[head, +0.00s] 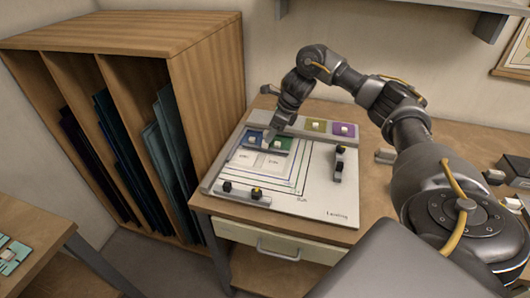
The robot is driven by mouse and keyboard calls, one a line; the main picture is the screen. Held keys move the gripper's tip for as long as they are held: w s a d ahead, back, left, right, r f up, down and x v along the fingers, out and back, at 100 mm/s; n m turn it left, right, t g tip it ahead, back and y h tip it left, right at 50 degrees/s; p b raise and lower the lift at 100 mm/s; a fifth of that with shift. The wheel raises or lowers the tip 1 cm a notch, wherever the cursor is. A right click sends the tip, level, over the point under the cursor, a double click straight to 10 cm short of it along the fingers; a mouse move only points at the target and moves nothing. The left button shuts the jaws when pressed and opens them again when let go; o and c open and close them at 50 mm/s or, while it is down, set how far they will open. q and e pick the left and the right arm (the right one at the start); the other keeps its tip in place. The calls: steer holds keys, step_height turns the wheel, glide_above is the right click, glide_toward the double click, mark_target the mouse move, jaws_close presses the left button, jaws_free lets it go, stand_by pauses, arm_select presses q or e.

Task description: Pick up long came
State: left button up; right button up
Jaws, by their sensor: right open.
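A shorter dark bar (338,165) with knobs lies at the board's right side. My right gripper (267,142) is at the far left part of the board, over the blue glass piece (250,137) and green glass piece (283,145). It is open, well behind the long bar; its fingertips are small, and I cannot tell whether they touch the glass. My left gripper is not in view.
A wooden rack (205,85) with glass sheets stands close at the left. The wooden table (375,190) has small blocks at the right. A drawer (270,240) is below.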

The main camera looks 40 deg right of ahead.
mark_target(265, 146)
steer(key=shift+w+f, duration=0.15)
steer(key=shift+f, duration=0.15)
steer(key=shift+a, duration=0.1)
steer(key=p+x, duration=0.2)
steer(key=x, duration=0.3)
steer(key=shift+c, duration=0.4)
jaws_close()
